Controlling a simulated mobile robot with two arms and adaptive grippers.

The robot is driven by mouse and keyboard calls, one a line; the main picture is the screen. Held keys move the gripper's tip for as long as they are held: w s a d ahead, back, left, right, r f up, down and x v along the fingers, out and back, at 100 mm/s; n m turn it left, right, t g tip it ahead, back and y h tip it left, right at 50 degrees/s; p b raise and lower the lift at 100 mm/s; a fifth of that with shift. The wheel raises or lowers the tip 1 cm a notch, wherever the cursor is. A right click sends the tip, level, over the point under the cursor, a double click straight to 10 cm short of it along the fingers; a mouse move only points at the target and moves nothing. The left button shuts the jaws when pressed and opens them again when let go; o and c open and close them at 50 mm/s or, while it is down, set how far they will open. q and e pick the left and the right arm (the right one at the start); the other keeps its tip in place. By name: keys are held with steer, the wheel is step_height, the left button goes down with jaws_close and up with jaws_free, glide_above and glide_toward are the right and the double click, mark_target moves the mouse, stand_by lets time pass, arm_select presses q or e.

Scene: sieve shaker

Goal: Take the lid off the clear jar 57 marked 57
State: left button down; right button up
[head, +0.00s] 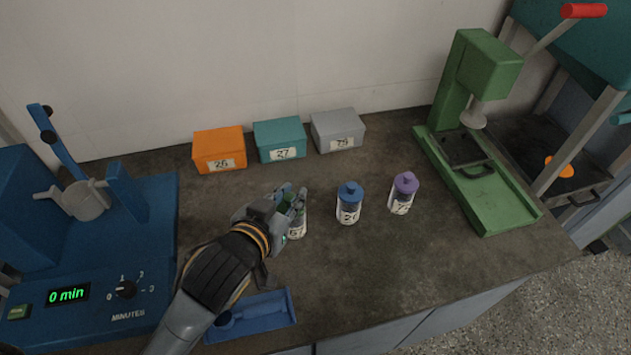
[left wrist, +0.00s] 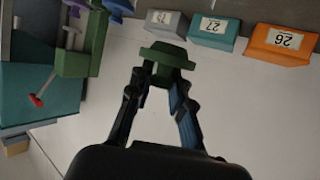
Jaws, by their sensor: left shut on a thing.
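The clear jar marked 57 (head: 297,229) stands on the counter in the head view, its upper part hidden behind my left gripper (head: 291,203). In the left wrist view my left gripper (left wrist: 166,72) is shut on a green lid (left wrist: 165,53). No jar body shows joined to the lid in that view. In the head view the fingers are just above the jar; the gap between lid and jar is hidden.
A blue-lidded jar (head: 348,207) and a purple-lidded jar (head: 402,197) stand to the right. Orange (head: 218,150), teal (head: 280,140) and grey (head: 337,130) boxes line the back. A blue shaker (head: 90,270), blue tray (head: 265,312) and green press (head: 480,190) surround the space.

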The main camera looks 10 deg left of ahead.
arm_select(q)
steer(key=shift+w+d+h, duration=0.2)
steer(key=shift+w+h, duration=0.1)
steer(key=shift+w, duration=0.05)
steer(key=w+a+f, duration=0.1)
steer(key=w+f, duration=0.1)
steer(key=w, duration=0.1)
steer(key=w+a+f, duration=0.2)
steer(key=w+f, duration=0.1)
steer(key=w, duration=0.1)
steer(key=w+a+f, duration=0.2)
steer(key=w+f, duration=0.1)
steer(key=shift+w+a+f, duration=0.1)
steer(key=shift+w+a, duration=0.05)
steer(key=shift+w, duration=0.2)
steer(key=shift+w+a+f, duration=0.15)
steer(key=shift+w+f, duration=0.2)
steer(key=shift+f, duration=0.15)
step_height(320, 180, down, 3)
steer(key=shift+w+a+f+p, duration=0.1)
steer(key=shift+w+p, duration=0.05)
steer(key=shift+p, duration=0.3)
steer(key=shift+f, duration=0.15)
arm_select(e)
steer(key=shift+s+d+r, duration=0.2)
steer(key=shift+r, duration=0.2)
steer(key=shift+d, duration=0.1)
